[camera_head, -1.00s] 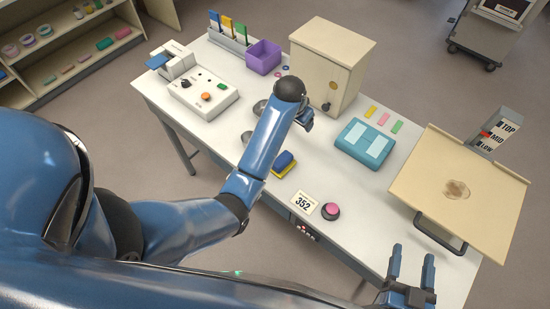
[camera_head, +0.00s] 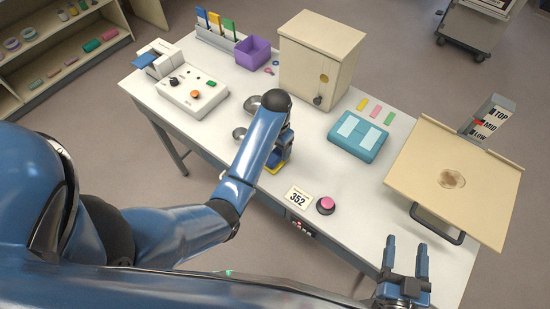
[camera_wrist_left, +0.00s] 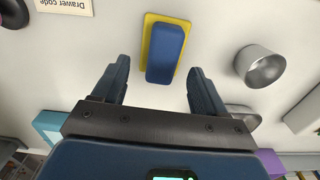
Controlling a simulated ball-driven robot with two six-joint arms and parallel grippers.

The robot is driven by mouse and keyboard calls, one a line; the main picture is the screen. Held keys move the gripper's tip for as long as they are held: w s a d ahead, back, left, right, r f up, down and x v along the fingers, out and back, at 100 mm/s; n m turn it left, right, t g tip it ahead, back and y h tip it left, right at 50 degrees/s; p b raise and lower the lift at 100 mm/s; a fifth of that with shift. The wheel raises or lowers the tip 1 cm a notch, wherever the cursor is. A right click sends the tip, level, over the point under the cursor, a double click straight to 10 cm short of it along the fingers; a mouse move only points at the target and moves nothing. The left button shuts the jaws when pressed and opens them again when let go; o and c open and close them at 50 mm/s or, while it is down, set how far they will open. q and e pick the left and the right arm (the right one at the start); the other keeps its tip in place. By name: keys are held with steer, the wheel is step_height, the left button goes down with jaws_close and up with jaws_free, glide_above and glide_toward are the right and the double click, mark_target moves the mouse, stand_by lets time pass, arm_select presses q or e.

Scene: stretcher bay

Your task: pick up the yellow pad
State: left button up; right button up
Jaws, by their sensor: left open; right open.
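The yellow pad (camera_head: 274,168) lies on the white table, partly hidden in the head view by my left arm and gripper. In the left wrist view the yellow pad (camera_wrist_left: 148,32) shows as a rim around a blue block (camera_wrist_left: 167,52) resting on it. My left gripper (camera_head: 283,148) is over the pad. In the left wrist view my left gripper (camera_wrist_left: 158,68) is open, with its fingers on either side of the block's near end. Whether they touch it I cannot tell. My right gripper (camera_head: 406,247) is open and empty near the table's front right edge.
Metal bowls (camera_wrist_left: 262,67) are close beside the pad. A number card (camera_head: 298,197) and a pink button (camera_head: 325,205) are nearby. A teal case (camera_head: 358,137), a cabinet (camera_head: 310,70) and a tilted board (camera_head: 450,200) stand to the right and back.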

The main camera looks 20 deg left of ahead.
mark_target(275, 155)
arm_select(q)
steer(key=shift+f, duration=0.3)
steer(key=f+p, duration=0.1)
steer(key=f, duration=0.2)
steer(key=shift+a+f, duration=0.1)
steer(key=shift+a, duration=0.1)
steer(key=shift+f+p, duration=0.3)
steer(key=shift+f, duration=0.3)
steer(key=shift+c, duration=0.3)
